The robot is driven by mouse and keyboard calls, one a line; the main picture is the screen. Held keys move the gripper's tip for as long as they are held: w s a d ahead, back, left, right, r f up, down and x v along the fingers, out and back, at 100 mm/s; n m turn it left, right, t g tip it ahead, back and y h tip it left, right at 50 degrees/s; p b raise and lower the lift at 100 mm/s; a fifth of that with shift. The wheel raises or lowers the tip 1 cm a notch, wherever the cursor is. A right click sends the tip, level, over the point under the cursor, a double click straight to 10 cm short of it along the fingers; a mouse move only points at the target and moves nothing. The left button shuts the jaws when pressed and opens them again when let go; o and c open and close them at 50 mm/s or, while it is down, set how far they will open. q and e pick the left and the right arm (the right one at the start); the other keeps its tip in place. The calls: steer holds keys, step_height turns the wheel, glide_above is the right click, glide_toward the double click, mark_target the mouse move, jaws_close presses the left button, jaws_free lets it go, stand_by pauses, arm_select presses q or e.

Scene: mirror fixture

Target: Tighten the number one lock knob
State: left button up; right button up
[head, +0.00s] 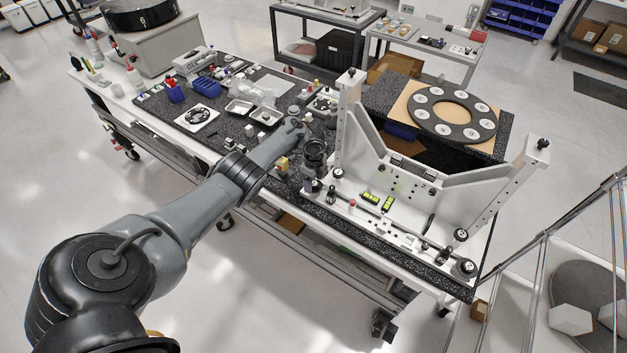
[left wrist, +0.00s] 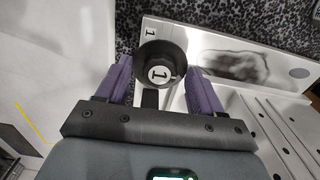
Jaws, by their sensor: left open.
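The number one lock knob (left wrist: 160,68) is a round black knob with a white disc marked "1". It stands at the end of a pale metal plate (left wrist: 225,57) that also carries a small "1". My left gripper (head: 313,180) reaches down at the left end of the mirror fixture (head: 440,190). In the left wrist view its two purple fingers are spread, one on each side of the knob. I cannot tell whether either finger touches it. In the head view the gripper and wrist largely hide this knob. My right gripper is in neither view.
Other black knobs (head: 461,235) sit along the fixture's base. Upright posts (head: 350,110) rise close to the right of my gripper. A white dish (head: 238,108) and several small items cover the bench behind. A black ring (head: 452,111) lies on a board beyond.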

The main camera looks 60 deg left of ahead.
mark_target(313, 183)
arm_select(q)
steer(key=shift+r, duration=0.1)
steer(key=shift+r, duration=0.3)
step_height(313, 183, up, 10)
steer(key=p, duration=0.3)
stand_by(0.3)
